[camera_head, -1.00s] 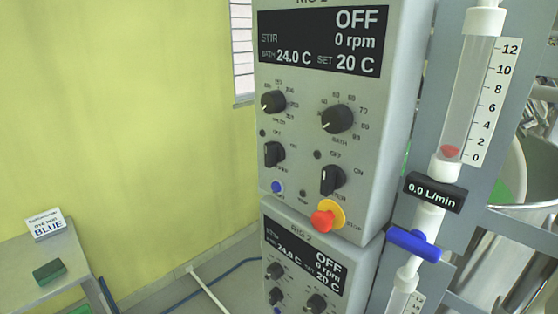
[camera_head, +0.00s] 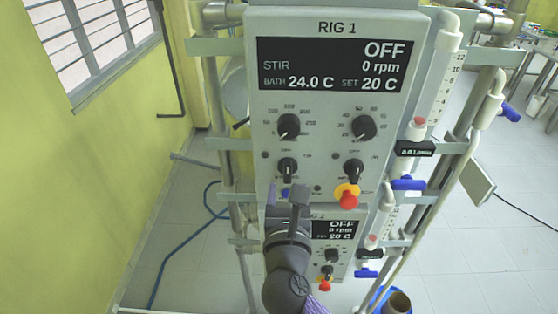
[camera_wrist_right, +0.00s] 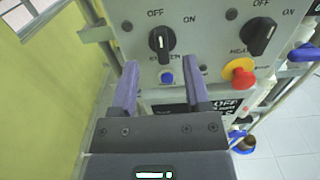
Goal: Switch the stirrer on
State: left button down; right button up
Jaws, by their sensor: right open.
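The RIG 1 control box (camera_head: 335,130) shows OFF, STIR 0 rpm, bath 24.0 C and set 20 C on its display (camera_head: 335,65). The stirrer switch (camera_head: 287,168) is the black lower-left knob; its pointer stands upright toward OFF. It also shows in the right wrist view (camera_wrist_right: 161,42), just beyond the fingertips. I see no contact with the switch. My left gripper is out of view.
The similar heater switch (camera_head: 353,171) and a red emergency button (camera_head: 347,199) on yellow are to the right. Two larger dials sit above. A RIG 2 box (camera_head: 334,262) hangs below. A flow tube with a blue valve (camera_head: 408,185) stands at the right.

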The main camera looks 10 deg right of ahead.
aim_at(288, 167)
jog(key=x, duration=0.6)
jog(key=shift+w+f, duration=0.1)
jog(key=shift+w, duration=0.3)
jog(key=shift+w+d, duration=0.25)
jog(key=shift+w, duration=0.05)
jog(key=shift+s+f, duration=0.1)
grip_shut()
